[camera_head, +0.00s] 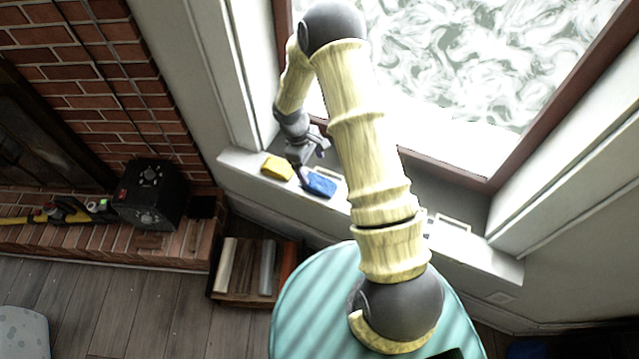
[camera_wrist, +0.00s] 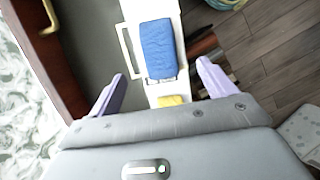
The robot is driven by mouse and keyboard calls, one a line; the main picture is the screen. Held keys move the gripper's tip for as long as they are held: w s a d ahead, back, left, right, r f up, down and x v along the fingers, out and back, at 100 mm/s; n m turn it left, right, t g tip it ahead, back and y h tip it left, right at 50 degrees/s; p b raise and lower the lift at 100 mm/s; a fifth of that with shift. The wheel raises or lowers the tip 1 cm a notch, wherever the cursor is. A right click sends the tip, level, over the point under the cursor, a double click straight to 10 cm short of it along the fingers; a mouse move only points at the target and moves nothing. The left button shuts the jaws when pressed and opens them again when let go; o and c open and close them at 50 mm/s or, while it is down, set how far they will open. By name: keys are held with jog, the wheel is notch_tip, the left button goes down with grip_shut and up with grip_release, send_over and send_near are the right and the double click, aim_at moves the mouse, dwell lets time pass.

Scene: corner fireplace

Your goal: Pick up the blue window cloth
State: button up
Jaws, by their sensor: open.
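The blue window cloth (camera_head: 319,184) lies folded on the white window sill (camera_head: 240,168). In the wrist view the blue cloth (camera_wrist: 158,48) is ahead of my fingers and roughly centred between them. My gripper (camera_head: 306,160) is above the sill near the cloth. In the wrist view my gripper (camera_wrist: 163,82) shows two purple fingers spread wide apart with nothing held between them. A yellow cloth (camera_head: 277,168) lies on the sill left of the blue one; in the wrist view the yellow cloth (camera_wrist: 172,101) is partly hidden by my gripper body.
The window frame (camera_head: 440,165) rises behind the sill, with a handle (camera_wrist: 128,50) near the cloth. A wooden crate (camera_head: 250,298) stands below. A black box (camera_head: 150,195) and a yellow tool (camera_head: 65,211) are on the brick hearth at left.

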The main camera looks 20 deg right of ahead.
aim_at(318, 182)
jog(key=shift+x, duration=1.7)
jog(key=shift+p+x, duration=0.85)
jog(key=shift+x, duration=1.75)
jog(key=c, duration=1.1)
